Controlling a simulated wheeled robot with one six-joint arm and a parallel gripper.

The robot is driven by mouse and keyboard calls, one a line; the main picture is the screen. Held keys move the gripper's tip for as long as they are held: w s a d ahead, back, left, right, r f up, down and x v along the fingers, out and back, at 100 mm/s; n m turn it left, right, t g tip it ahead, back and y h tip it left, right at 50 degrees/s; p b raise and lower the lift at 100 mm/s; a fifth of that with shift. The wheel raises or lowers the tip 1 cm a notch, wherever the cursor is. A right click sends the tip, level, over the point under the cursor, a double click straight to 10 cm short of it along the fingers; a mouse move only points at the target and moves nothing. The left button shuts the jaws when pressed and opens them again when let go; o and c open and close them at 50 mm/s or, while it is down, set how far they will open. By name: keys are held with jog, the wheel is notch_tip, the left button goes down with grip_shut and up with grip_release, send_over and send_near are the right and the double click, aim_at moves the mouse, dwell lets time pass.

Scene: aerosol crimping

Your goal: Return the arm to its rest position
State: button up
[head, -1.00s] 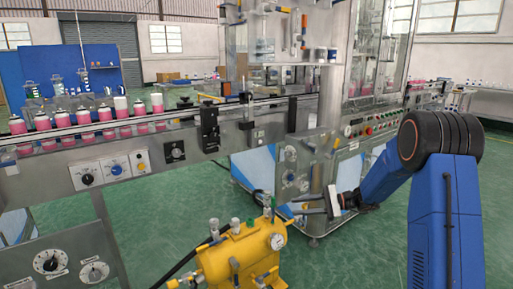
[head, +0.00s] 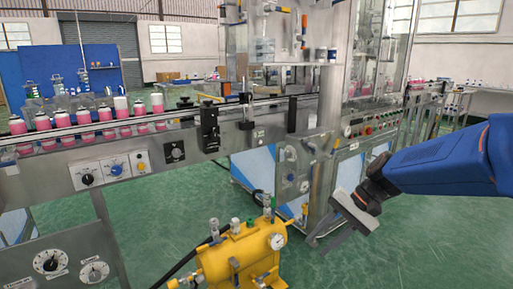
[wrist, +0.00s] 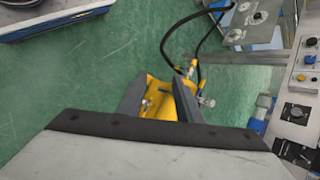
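My blue arm (head: 440,160) reaches in from the right side of the head view and tilts down to the left. My gripper (head: 323,243) is at its end, over the green floor, right of the yellow tank (head: 240,258). In the wrist view my gripper (wrist: 160,88) has its two dark fingers apart with nothing held between them. The yellow tank (wrist: 158,103) shows beyond and between the fingers, partly hidden by them.
A conveyor (head: 150,135) with several pink bottles runs along the left. The crimping machine's control panel (head: 358,128) stands behind my gripper. A black hose (wrist: 180,30) curves near the tank. Green floor (head: 420,240) is clear at the lower right.

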jog(key=s+d+n+t+h, duration=0.2)
jog(key=s+d, duration=0.3)
jog(key=s, duration=0.4)
jog(key=s+d+n+t+h, duration=0.3)
jog(key=s+d+h, duration=0.2)
jog(key=s, duration=0.4)
jog(key=shift+d, duration=0.6)
